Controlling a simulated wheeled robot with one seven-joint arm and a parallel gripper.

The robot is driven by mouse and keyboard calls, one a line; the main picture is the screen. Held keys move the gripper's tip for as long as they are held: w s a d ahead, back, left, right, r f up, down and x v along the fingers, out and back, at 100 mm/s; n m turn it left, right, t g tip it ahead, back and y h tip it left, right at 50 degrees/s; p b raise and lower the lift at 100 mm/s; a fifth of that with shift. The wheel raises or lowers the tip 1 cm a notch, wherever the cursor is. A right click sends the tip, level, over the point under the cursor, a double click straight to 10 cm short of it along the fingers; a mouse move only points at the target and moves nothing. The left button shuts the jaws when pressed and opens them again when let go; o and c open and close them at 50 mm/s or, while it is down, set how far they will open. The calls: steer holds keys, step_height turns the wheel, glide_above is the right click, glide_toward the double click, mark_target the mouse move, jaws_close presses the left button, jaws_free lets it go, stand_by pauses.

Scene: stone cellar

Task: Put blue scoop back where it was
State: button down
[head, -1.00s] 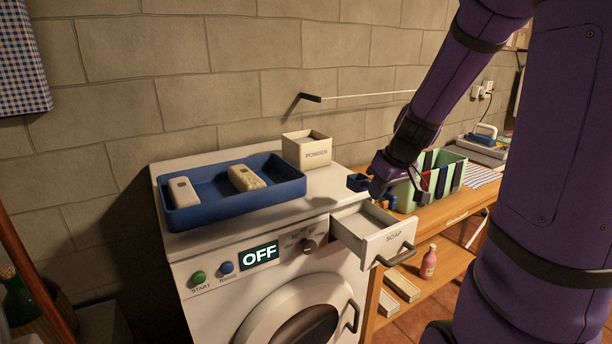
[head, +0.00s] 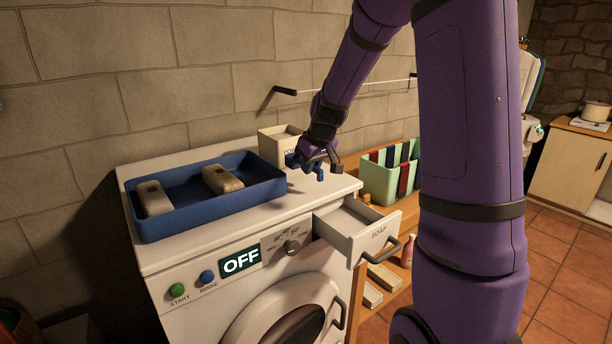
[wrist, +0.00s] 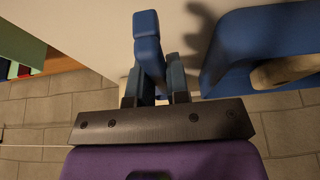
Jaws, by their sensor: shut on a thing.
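The blue scoop shows in the wrist view (wrist: 147,38) between the two fingers of my gripper (wrist: 154,82), which is shut on it. In the head view the scoop (head: 292,160) is a small blue shape at my gripper (head: 312,166). My gripper is above the right back part of the washing machine top (head: 322,190), just in front of the cream powder box (head: 272,150) and partly covering it. The box's inside is mostly hidden. The scoop looks clear of the machine top.
A blue tray (head: 255,200) with two pale, worn objects stands left on the machine. The soap drawer (head: 372,238) is pulled out at the front right. A mint crate (head: 378,183) with dividers stands on the wooden bench to the right. A dark-ended rail (head: 285,91) is on the wall.

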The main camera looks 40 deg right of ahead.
mark_target(306, 186)
steer(key=shift+w+a+f, duration=0.1)
steer(key=shift+w+a, duration=0.05)
steer(key=shift+w, duration=0.7)
steer(key=shift+f, duration=1.75)
steer(key=shift+f, duration=0.15)
steer(key=c, duration=1.1)
jaws_free()
